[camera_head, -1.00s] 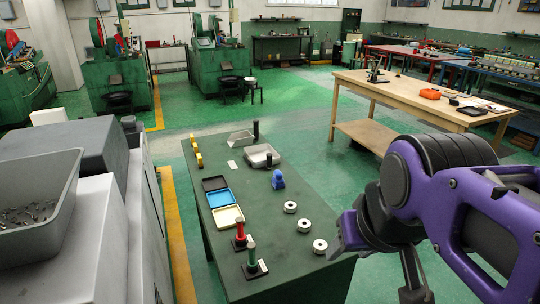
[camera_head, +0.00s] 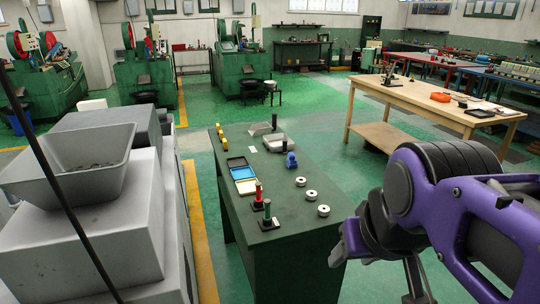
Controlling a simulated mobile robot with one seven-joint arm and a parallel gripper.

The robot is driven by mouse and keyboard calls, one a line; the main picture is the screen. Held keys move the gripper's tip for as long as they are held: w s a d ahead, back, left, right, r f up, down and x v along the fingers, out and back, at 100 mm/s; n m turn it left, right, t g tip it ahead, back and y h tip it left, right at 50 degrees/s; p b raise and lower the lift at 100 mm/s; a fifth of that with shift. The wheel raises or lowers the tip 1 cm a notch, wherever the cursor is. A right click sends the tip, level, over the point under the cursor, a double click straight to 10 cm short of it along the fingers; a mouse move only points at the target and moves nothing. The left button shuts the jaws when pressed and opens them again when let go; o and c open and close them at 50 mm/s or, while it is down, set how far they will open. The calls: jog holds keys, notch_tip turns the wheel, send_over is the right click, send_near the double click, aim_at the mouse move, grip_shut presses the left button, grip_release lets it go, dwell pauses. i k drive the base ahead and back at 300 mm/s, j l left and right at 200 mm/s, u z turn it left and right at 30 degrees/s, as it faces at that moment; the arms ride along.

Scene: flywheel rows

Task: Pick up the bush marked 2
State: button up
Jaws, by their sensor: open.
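Three white ring-shaped bushes with dark centre holes stand in a row along the right side of the green table (camera_head: 285,270): a far one (camera_head: 300,181), a middle one (camera_head: 311,195) and a near one (camera_head: 323,210). Any numbers on them are too small to read, so I cannot tell which is marked 2. My gripper (camera_head: 342,247) is open and empty, at the end of my purple arm. In the picture it lies just right of the table's near right edge, below the near bush, apart from all three.
The table also holds a red post (camera_head: 258,197), a green post (camera_head: 267,215), black, blue and cream trays (camera_head: 243,174), a blue figure (camera_head: 291,160) and a grey bin (camera_head: 275,142). A grey machine (camera_head: 85,220) stands left. A wooden table (camera_head: 430,95) stands back right.

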aim_at(312, 195)
jog(key=u, duration=1.15)
jog(key=i+l, duration=0.1)
jog(key=l, duration=1.15)
jog(key=i+l+u, duration=0.1)
jog(key=l, duration=1.15)
jog(key=k+u, duration=0.1)
jog(key=k, duration=0.35)
jog(key=k+j+u, duration=0.1)
jog(key=k+j, duration=0.3)
jog(key=i+l+z, duration=0.2)
jog(key=i+l, duration=0.6)
jog(key=i, duration=0.1)
